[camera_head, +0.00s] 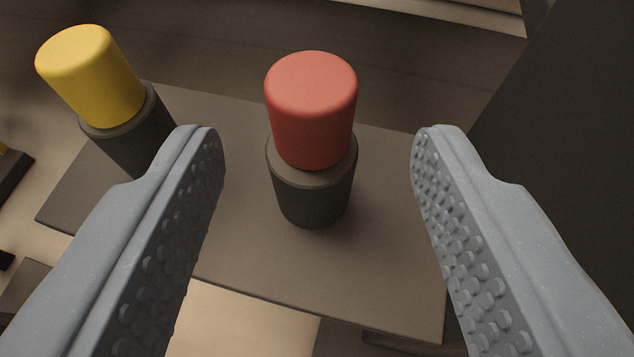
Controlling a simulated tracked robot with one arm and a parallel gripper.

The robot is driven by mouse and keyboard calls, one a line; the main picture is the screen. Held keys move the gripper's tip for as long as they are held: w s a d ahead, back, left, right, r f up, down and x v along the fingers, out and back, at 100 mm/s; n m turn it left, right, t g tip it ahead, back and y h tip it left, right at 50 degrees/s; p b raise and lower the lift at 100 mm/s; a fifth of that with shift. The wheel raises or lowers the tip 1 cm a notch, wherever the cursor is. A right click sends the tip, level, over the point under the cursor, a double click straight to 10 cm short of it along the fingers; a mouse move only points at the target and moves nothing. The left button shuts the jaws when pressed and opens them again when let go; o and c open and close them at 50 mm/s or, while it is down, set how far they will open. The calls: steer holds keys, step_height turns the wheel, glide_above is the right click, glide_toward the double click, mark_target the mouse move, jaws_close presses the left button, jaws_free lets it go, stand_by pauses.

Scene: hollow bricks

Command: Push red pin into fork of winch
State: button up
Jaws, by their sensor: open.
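The red pin (311,108) stands upright in a dark round holder (312,195) on a grey-brown plate, near the middle of the view. My gripper (316,145) is open, with one grey studded finger to the left of the red pin and one to the right. There is a clear gap between each finger and the pin, and nothing is held. I cannot make out a winch or its fork in this view.
A yellow pin (90,75) stands in a similar dark holder (130,125) to the left, close to my left finger. The plate (240,270) bears both holders. A large dark surface (570,130) rises on the right, beyond my right finger.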

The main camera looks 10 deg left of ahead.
steer(key=p+v, duration=0.1)
steer(key=v, duration=0.7)
steer(key=shift+s, duration=0.15)
